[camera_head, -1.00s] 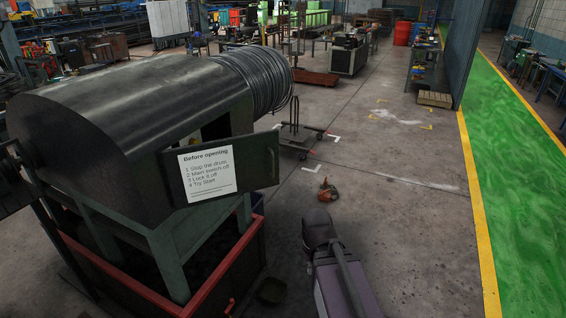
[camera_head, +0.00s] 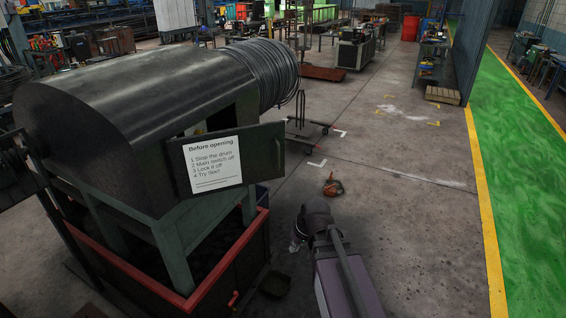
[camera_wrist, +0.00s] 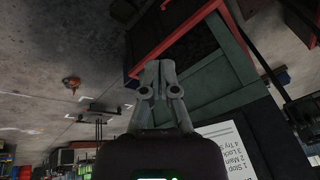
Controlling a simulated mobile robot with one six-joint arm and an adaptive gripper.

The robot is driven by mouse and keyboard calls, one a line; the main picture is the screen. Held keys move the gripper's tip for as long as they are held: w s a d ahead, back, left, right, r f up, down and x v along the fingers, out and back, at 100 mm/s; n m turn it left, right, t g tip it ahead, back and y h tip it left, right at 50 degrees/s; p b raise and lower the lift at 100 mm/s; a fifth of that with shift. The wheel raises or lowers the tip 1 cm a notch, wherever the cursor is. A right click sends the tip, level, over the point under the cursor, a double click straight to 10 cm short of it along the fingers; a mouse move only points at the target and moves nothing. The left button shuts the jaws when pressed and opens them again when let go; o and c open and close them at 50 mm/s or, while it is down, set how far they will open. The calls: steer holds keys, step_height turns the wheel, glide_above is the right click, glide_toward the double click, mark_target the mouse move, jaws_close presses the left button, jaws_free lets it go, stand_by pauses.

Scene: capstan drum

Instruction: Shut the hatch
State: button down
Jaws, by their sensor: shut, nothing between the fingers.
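The hatch (camera_head: 262,157) is a dark panel on the side of the drum housing (camera_head: 130,110). It stands open, swung outward, with part of the dark opening (camera_head: 222,121) showing behind it. A white "Before opening" notice (camera_head: 213,163) is on its face; it also shows at the lower right of the wrist view (camera_wrist: 222,142). A small handle (camera_head: 277,152) is near its right edge. My gripper (camera_wrist: 157,66) is shut and empty. In the head view it is a small grey shape (camera_head: 297,245), right of and below the hatch, apparently apart from it.
A red-rimmed bin (camera_head: 190,300) stands under the housing. A coil of dark wire (camera_head: 265,72) is at the housing's far end, with a wheeled stand (camera_head: 300,135) beyond. An orange object (camera_head: 333,187) lies on the floor. The floor to the right is clear.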

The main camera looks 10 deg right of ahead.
mark_target(282, 158)
steer(key=w+a+r+n+t+y+b, duration=0.2)
steer(key=w+t+y+b, duration=0.15)
steer(key=w, duration=0.45)
steer(key=w+a+r+n+t+y+b, duration=0.15)
steer(key=w+t, duration=0.25)
steer(key=w, duration=0.4)
steer(key=w+d+r+m+t+h+b, duration=0.3)
steer(key=w+d+t+b, duration=0.2)
steer(key=w+d+t, duration=0.2)
steer(key=w+d, duration=0.1)
steer(key=w, duration=0.1)
steer(key=shift+w+d+r+t+h, duration=0.35)
steer(key=shift+w+d+h, duration=0.05)
steer(key=shift+w, duration=0.1)
steer(key=x, duration=1.3)
steer(key=shift+w+a+f, duration=0.1)
steer(key=shift+w+a, duration=0.05)
steer(key=shift+w, duration=0.2)
